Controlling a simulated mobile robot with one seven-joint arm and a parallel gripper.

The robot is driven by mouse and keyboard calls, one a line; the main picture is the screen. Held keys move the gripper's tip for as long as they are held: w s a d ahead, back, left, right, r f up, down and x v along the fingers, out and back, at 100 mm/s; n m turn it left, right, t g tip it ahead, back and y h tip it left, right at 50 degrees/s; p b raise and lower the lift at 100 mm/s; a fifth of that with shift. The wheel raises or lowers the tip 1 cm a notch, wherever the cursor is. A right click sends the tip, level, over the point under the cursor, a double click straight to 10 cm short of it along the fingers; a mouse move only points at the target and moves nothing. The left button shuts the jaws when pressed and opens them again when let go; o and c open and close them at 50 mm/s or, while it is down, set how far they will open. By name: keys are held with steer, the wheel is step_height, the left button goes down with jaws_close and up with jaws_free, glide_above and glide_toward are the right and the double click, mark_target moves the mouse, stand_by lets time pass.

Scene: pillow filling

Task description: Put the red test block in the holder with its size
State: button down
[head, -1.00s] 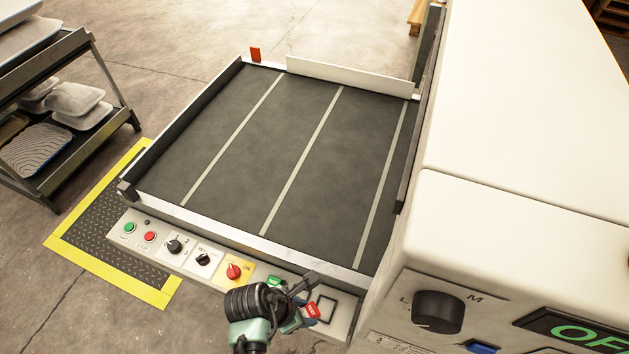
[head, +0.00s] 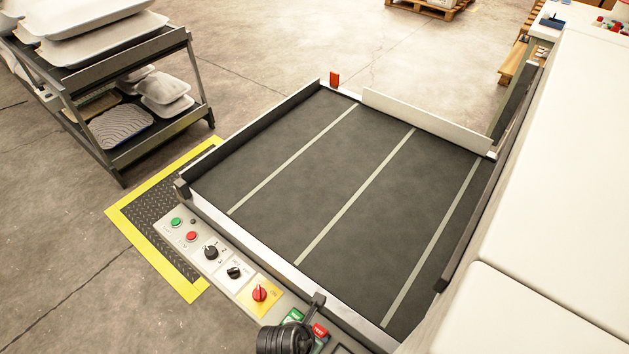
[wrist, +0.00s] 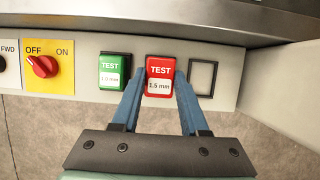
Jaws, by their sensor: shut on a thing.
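The red test block (wrist: 160,70) reads "TEST 1.5 mm" and sits between the two blue fingers of my gripper (wrist: 160,86) in the wrist view. My gripper is shut on it. The block also shows at the bottom of the head view (head: 320,331). A green test block (wrist: 114,71), its label looking like 1.0 mm, sits just left of it on the panel. An empty dark-framed holder (wrist: 203,63) is just right of the red block. I cannot tell whether the red block is raised off the panel. Other holders' size marks are not readable.
The control panel (head: 222,258) carries buttons and knobs, including a red OFF/ON knob (wrist: 42,66). A white machine body (head: 560,260) stands right, a rack (head: 125,60) left.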

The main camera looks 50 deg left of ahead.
steer(key=shift+f, duration=1.3)
steer(key=shift+c, duration=2.1)
jaws_free()
steer(key=shift+f, duration=0.1)
steer(key=p+v, duration=0.1)
steer(key=v, duration=1.1)
steer(key=shift+p, duration=0.35)
